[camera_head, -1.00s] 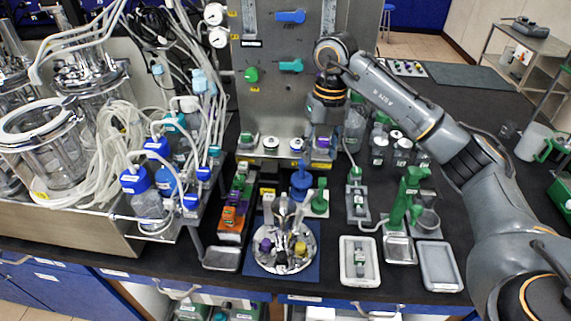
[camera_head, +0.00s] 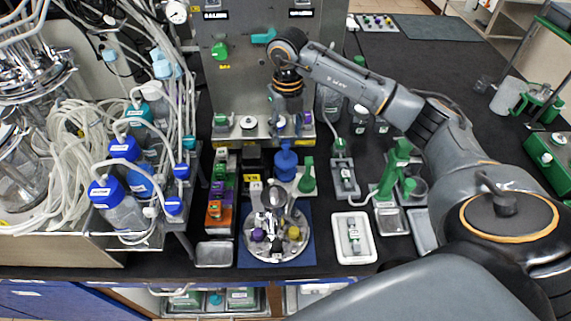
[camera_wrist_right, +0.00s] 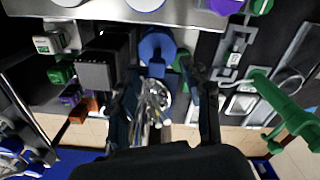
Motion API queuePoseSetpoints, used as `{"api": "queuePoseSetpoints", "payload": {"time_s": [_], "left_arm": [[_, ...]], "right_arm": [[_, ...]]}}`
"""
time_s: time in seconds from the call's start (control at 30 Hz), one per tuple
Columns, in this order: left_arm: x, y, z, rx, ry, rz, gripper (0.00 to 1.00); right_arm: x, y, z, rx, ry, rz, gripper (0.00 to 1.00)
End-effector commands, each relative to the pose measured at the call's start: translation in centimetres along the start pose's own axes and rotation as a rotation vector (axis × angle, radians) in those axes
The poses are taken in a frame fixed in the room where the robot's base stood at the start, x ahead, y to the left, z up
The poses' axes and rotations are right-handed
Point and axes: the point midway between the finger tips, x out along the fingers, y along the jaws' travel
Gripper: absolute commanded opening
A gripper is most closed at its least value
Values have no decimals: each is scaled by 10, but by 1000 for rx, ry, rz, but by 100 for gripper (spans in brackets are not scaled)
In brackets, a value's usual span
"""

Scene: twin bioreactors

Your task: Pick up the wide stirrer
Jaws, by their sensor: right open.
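A round steel holder (camera_head: 257,250) sits on a blue mat at the front of the bench. Upright metal pieces (camera_head: 270,205) stand in it, with a purple and a yellow knob beside them. I cannot tell which piece is the wide stirrer. Behind the holder stands a blue tool (camera_head: 286,160), with a green one (camera_head: 307,177) to its right. My right gripper (camera_head: 283,122) is open and empty, in front of the steel panel and above the blue tool. In the right wrist view, the blue tool (camera_wrist_right: 157,48) and shiny metal pieces (camera_wrist_right: 152,100) show between the fingers. My left gripper is out of view.
Bottles with blue caps (camera_head: 120,205) and loose tubing crowd the left. The steel panel (camera_head: 250,75) rises behind. To the right are a white tray (camera_head: 367,250) and a green stand (camera_head: 395,170). A small empty metal tray (camera_head: 214,254) lies left of the holder.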

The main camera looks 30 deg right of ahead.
Motion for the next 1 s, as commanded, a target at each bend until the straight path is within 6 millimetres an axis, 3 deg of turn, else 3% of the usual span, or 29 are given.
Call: {"api": "queuePoseSetpoints", "payload": {"time_s": [0.1, 0.2, 0.4, 0.67, 0.9, 1.0], "left_arm": [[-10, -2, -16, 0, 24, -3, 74], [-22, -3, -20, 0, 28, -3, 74], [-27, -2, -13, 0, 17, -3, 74], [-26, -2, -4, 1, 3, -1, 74], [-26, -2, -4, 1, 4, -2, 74], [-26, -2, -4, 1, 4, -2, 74]], "right_arm": [[9, 2, -2, -1, 6, 0, 49], [24, 5, -3, -1, 7, 0, 49], [49, 4, -2, 0, 3, -1, 49], [53, 5, -1, -1, 1, 0, 49], [52, 5, -1, -1, 1, 0, 0], [52, 5, -1, -1, 1, 0, 0]]}}
